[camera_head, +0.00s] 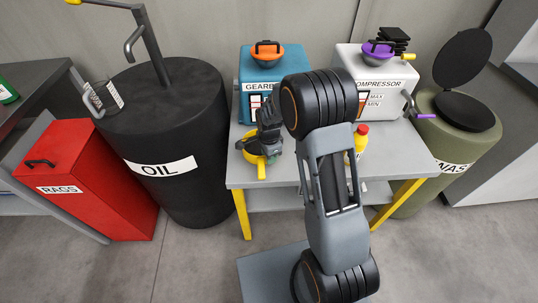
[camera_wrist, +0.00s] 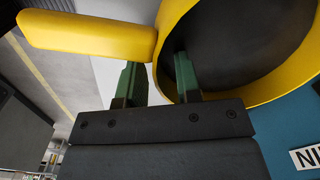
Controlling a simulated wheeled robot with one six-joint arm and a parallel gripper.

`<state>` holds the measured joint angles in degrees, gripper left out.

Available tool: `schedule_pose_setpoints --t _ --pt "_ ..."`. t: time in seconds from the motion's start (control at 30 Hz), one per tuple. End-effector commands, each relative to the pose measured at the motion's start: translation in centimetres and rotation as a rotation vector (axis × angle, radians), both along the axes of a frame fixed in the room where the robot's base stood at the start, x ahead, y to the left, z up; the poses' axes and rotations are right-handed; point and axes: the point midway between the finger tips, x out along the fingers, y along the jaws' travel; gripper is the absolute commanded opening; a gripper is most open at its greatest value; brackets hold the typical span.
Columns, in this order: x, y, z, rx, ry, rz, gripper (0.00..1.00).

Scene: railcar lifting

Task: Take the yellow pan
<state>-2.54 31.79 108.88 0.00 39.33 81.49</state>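The yellow pan (camera_head: 251,150) is at the left side of the grey table, its handle pointing to the front edge. My gripper (camera_head: 270,154) is over it and hides part of it. In the wrist view the pan (camera_wrist: 297,82) has a yellow wall and dark inside at the right. Its handle (camera_wrist: 85,36) runs to the left. My gripper (camera_wrist: 157,60) has its two green fingers apart. The right finger shows against the dark inside and the left one is outside, just below the handle, with the wall between them. I cannot tell whether either finger touches the pan.
A blue gearbox unit (camera_head: 256,69) with an orange cap stands behind the pan. A white compressor (camera_head: 350,60) is at the table's back right. A small yellow bottle with a red cap (camera_head: 361,130) stands near my arm. A black oil drum (camera_head: 175,120) is close at the left.

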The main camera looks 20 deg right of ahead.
Motion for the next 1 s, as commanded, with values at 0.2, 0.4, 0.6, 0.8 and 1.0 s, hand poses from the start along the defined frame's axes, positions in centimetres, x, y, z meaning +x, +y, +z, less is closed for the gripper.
schedule_pose_setpoints --t 0.2,0.4,0.6,0.8,1.0 --pt "0.0 0.0 0.5 0.0 -0.002 0.0 0.31" --pt "0.1 0.0 3.6 0.0 -0.006 0.0 0.31" --pt "0.1 0.0 7.8 0.0 -0.005 0.0 0.31" --pt "0.0 0.0 11.2 0.0 -0.004 0.0 0.31" --pt "0.0 0.0 13.2 0.0 -0.002 0.0 0.31"
